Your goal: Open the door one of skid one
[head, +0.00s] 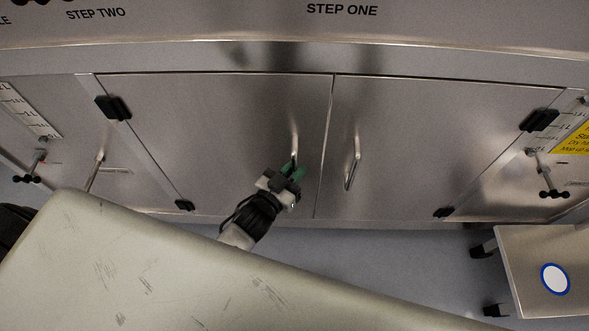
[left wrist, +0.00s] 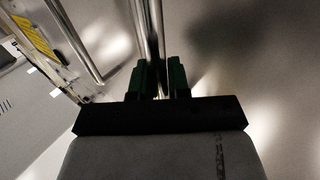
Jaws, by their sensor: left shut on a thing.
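Two steel doors stand side by side under the "STEP ONE" label, the left door (head: 215,130) and the right door (head: 430,140). Both look closed, with a thin seam between them. My left gripper (head: 293,172) is at the left door's vertical handle (head: 294,140), its green fingers around the handle's lower part. In the left wrist view the left gripper (left wrist: 162,80) has its fingers on both sides of the handle bar (left wrist: 153,35). It is shut on the handle. The right door's handle (head: 353,160) is free. My right gripper is not in view.
Black hinges (head: 114,107) sit at the doors' outer edges. A small wheeled table (head: 520,250) with a blue-rimmed white disc stands at the lower right. Valves with black knobs (head: 553,193) stick out at the sides. Grey floor (head: 390,260) is clear before the doors.

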